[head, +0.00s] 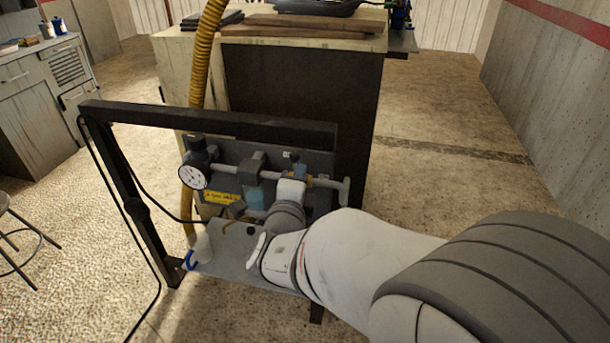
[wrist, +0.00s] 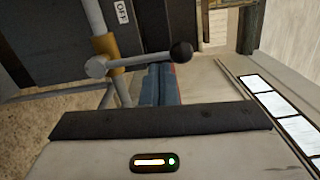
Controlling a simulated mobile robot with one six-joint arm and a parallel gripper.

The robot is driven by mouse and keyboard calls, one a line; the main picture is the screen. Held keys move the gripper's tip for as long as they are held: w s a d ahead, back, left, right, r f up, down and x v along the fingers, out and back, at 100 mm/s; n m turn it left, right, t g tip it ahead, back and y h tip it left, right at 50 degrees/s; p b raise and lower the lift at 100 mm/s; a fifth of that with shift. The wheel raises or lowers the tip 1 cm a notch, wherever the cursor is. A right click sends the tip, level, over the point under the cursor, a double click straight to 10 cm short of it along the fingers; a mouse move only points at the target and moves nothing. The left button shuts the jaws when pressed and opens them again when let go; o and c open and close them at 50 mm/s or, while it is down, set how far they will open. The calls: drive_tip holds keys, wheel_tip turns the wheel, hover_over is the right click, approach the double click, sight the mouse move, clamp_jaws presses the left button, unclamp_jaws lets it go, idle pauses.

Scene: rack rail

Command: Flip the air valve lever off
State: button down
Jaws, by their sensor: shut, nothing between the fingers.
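The air valve has a brass body (wrist: 105,47) on a grey pipe in the wrist view. Its lever (wrist: 135,60) sticks out to the right, roughly across the pipe, and ends in a black ball knob (wrist: 181,52). A white OFF label (wrist: 123,12) is on the dark panel above it. My gripper (wrist: 160,70) is shut and empty, its blue-grey fingers close below the lever in the picture. I cannot tell whether they touch it. In the head view the brass valve body (head: 310,180) shows beside my wrist, which hides my fingertips and most of the lever.
A dark frame (head: 230,120) surrounds the panel, with a pressure gauge (head: 194,177) at its left. A yellow hose (head: 203,70) hangs behind. A grey shelf plate (head: 228,262) lies below the panel. A wooden bench (head: 300,90) stands behind; open floor lies to the right.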

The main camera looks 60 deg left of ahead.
drive_tip(key=shift+d, duration=0.1)
drive_tip(key=s+d, duration=0.4)
drive_tip(key=d, duration=0.6)
drive_tip(key=shift+s+d+b, duration=0.25)
drive_tip(key=shift+s+b, duration=0.1)
drive_tip(key=shift+s, duration=0.05)
